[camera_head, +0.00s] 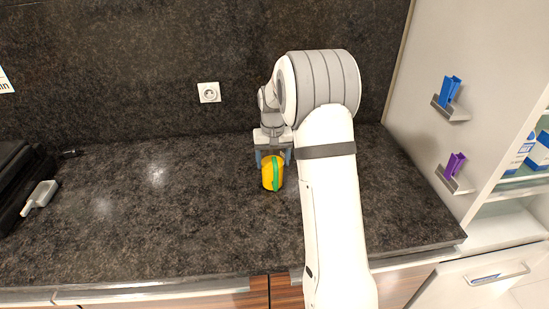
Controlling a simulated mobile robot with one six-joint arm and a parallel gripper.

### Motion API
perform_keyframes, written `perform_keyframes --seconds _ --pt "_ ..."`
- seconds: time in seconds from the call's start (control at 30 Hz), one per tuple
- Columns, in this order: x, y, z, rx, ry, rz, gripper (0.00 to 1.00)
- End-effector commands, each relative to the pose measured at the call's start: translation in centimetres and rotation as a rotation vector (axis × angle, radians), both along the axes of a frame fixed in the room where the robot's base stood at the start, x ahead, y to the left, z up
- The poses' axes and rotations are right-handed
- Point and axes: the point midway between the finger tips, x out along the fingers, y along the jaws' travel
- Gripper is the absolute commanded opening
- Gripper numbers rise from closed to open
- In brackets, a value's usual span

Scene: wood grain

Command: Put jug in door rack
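The yellow jug (267,176) with a green stripe or handle is at the middle of the dark counter. My gripper (273,158) points down at its top, with one finger on each side. I cannot tell whether the fingers press on the jug or whether its base touches the counter. A white upright panel at the right carries two small grey racks. The upper rack (452,112) holds a blue container (449,90), and the lower rack (447,181) holds a purple container (454,165). I cannot tell for sure whether these are the door rack.
An open white cabinet (503,232) with shelves and blue-and-white boxes (540,152) stands at the right. A white handled object (40,196) lies by a black appliance (12,185) at the left. The counter (150,220) between is clear. A wall socket (209,92) is behind.

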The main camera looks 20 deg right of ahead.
Motion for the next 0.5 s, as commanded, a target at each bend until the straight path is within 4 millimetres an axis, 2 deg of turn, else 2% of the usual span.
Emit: perform_keyframes --seconds 0.23,0.27,0.5 --pt "0.04 -0.04 -0.29 0.0 -0.002 -0.001 0.29" --pt "0.0 -0.04 -0.25 0.0 0.0 -0.001 0.72" --pt "0.0 -0.06 -0.21 0.0 0.0 -0.001 0.91"
